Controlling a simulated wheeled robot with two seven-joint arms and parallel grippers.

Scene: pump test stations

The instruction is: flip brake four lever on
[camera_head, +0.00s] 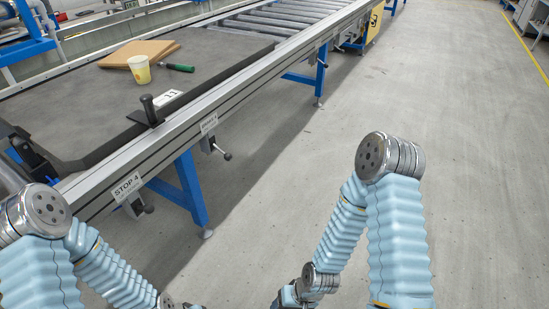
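Two small levers hang under the side rail of the conveyor table. The nearer lever (142,208) is below a white label (127,187) that reads STOP 4. The farther lever (220,150) is below a smaller label (209,123); its text is too small to read for certain, so I cannot confirm that it is the brake four lever. It has a dark knob and points down and to the right. My arms come in at the bottom, well apart from both levers. The fingers of both grippers lie outside the picture.
Blue legs (190,185) stand below the rail. The floor (470,110) at right is clear.

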